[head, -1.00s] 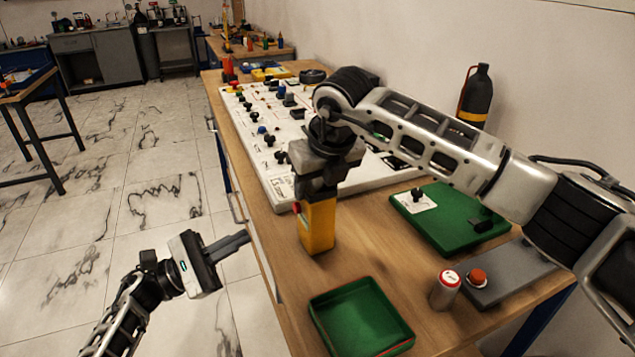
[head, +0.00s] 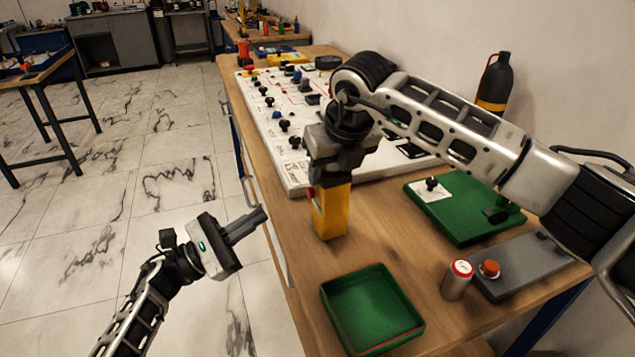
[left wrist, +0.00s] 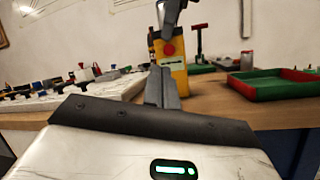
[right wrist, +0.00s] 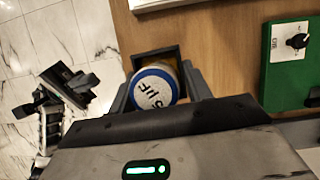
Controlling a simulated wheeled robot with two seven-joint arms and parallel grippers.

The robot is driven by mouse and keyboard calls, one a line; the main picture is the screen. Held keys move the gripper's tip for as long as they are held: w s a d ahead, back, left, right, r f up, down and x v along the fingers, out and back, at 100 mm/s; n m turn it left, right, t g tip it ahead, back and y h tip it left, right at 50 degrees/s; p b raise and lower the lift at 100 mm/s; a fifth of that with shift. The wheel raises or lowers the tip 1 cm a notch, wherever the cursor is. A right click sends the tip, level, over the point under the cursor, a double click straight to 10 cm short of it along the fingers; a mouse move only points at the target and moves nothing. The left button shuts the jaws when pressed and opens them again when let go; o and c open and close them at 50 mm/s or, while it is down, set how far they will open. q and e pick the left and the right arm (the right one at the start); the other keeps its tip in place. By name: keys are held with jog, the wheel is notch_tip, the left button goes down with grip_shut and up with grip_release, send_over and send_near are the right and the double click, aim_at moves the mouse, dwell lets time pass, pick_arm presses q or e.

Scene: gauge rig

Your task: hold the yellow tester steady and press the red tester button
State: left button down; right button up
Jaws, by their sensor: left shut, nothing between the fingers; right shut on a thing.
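The yellow tester (head: 332,212) stands upright near the front edge of the wooden bench. Its red button (head: 311,193) is on the left face and also shows in the left wrist view (left wrist: 169,50). My right gripper (head: 332,180) is directly above the tester, pointing down. In the right wrist view its fingers are shut on a blue-rimmed white can (right wrist: 155,88), in front of a dark square frame that looks like the tester's top. My left gripper (head: 264,217) is shut and empty, apart from the tester on its button side, pointing toward it.
A green tray (head: 372,308) lies in front of the tester. To the right are a red-topped can (head: 457,281), a grey plate with an orange-red knob (head: 489,268) and a green board (head: 465,210). A white panel with several knobs (head: 290,165) lies behind. Floor is free left of the bench.

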aim_at(311, 193)
pick_arm(q)
jog(key=s+r+n+t+y, duration=0.1)
jog(key=n+t+y, duration=0.2)
jog(key=n, duration=0.3)
jog(key=a+r+n+t+y, duration=0.1)
jog(key=n+t+y, duration=0.2)
jog(key=n, duration=0.3)
jog(key=s+r+n+t+y, duration=0.1)
jog(key=n+t+y, duration=0.1)
jog(key=n+y, duration=0.3)
jog(key=shift+s+a+n+t+y, duration=0.3)
jog(key=shift+s+n+t, duration=0.1)
jog(key=shift+n, duration=0.1)
jog(key=shift+w+d, duration=0.1)
jog(key=shift+d, duration=0.05)
jog(key=shift+w+d, duration=0.6)
jog(key=shift+d, duration=0.7)
jog(key=shift+w+d, duration=0.65)
jog(key=shift+d, duration=0.65)
jog(key=shift+w+d, duration=0.6)
jog(key=shift+d, duration=0.7)
jog(key=shift+w+d, duration=0.15)
jog(key=shift+d, duration=0.25)
